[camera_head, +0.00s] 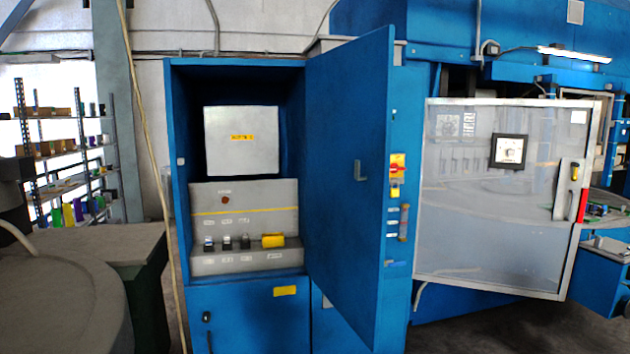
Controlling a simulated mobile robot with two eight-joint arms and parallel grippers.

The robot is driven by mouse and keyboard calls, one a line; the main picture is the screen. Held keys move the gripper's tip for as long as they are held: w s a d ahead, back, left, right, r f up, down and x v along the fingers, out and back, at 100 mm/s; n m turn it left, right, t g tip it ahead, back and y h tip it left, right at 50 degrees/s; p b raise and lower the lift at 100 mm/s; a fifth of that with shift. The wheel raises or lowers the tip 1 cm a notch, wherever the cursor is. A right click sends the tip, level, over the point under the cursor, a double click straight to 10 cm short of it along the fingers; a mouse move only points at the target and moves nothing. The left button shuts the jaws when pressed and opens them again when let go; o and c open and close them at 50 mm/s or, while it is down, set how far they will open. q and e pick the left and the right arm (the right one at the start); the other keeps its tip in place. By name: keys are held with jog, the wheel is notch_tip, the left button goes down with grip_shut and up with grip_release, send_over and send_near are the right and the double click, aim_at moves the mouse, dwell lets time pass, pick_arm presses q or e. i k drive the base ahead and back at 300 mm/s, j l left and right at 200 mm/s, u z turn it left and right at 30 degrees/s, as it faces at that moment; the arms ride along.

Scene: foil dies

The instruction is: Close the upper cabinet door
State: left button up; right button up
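The blue upper cabinet door (345,170) stands wide open, swung out toward me from the right side of the blue cabinet (236,66). A small grey latch piece (360,170) sits on the door face turned to the cabinet's opening. Inside the cabinet are a grey panel with a yellow label (241,140) and a grey control block (245,228) with several dark knobs and a yellow part. The lower blue door (248,318) looks shut. Neither of my grippers is in view.
To the right, a grey framed clear panel (490,200) stands in front of a blue machine. At the left are a round grey surface (60,300) and a shelf rack (65,150) with small items. A thin cable (146,150) hangs left of the cabinet.

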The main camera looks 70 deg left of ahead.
aim_at(349, 85)
jog(key=i+j+u, duration=0.25)
jog(key=j+u, duration=0.2)
jog(key=i+j+u, duration=0.25)
jog(key=u, duration=0.2)
jog(key=i+j+u, duration=0.1)
jog(key=i+u, duration=0.65)
jog(key=u, duration=0.15)
jog(key=i+u, duration=0.45)
jog(key=i+l+u, duration=0.2)
jog(key=u, duration=0.2)
jog(key=i+l+u, duration=0.15)
jog(key=l+u, duration=0.2)
jog(key=i+l+u, duration=0.1)
jog(key=l+u, duration=0.65)
jog(key=l, duration=0.15)
